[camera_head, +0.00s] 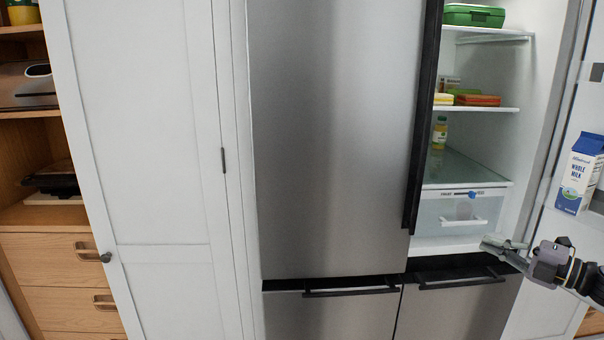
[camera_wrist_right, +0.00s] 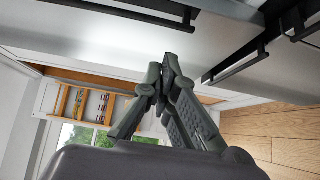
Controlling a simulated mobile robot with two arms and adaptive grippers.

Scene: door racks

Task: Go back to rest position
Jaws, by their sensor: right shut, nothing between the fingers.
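My right gripper (camera_head: 505,243) reaches in from the right in the head view, in front of the lower edge of the open fridge compartment. Its fingers are together and hold nothing. In the right wrist view the closed fingertips (camera_wrist_right: 170,62) show in the middle, with no object between them. My left gripper is not in the head view. The fridge (camera_head: 330,140) stands in the middle with its left door shut. Its right door (camera_head: 590,115) stands open at the right edge, close to my right arm.
A milk carton (camera_head: 580,174) sits in the open door. The fridge shelves hold a green box (camera_head: 474,15), a bottle (camera_head: 440,132) and flat packs (camera_head: 477,100). Lower drawers with dark handles (camera_head: 350,290) are shut. A white cabinet door (camera_head: 140,130) and wooden drawers (camera_head: 55,262) stand left.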

